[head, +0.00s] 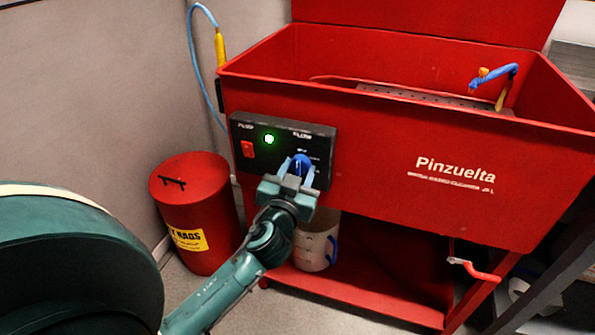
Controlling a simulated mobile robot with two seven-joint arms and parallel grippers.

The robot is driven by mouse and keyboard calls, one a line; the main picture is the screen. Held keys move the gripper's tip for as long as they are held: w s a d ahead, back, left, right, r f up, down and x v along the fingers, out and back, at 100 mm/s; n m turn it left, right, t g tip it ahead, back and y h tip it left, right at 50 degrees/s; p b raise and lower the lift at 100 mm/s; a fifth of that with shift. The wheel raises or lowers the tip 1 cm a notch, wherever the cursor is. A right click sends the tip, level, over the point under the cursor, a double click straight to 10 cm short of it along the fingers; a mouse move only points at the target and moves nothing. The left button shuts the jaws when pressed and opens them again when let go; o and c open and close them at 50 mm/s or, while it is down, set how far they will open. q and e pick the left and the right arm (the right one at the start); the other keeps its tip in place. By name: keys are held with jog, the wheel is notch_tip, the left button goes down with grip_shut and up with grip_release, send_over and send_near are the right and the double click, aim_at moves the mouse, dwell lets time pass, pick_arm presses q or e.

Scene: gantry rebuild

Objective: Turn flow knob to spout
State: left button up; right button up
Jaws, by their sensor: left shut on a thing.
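The blue flow knob (302,162) is at the right side of a black control panel (322,143) on the front of the red parts washer (372,155). My left gripper (297,168) is shut on the flow knob, with a finger at each side. The gripper hides part of the knob, so I cannot tell its exact setting. A green light (268,139) is lit on the panel, and a red switch (248,149) is left of it. The blue and yellow spout (494,84) rises from the basin at the right. My right gripper is not in view.
A red rag bin (186,185) with a yellow label stands left of the washer. A white jug (313,250) with a blue handle stands on the lower shelf, behind my left wrist. A red-handled valve (474,269) sticks out below the basin. A blue hose (192,62) hangs at the left.

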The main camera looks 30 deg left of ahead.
pick_arm(q)
jog(key=m, duration=0.6)
jog(key=shift+f+m, duration=0.1)
jog(key=shift+m, duration=0.3)
jog(key=m, duration=0.2)
jog(key=shift+m+t+p, duration=0.3)
jog(key=shift+p, duration=0.05)
jog(key=shift+f+m, duration=0.1)
jog(key=shift+m, duration=1.1)
jog(key=o, duration=1)
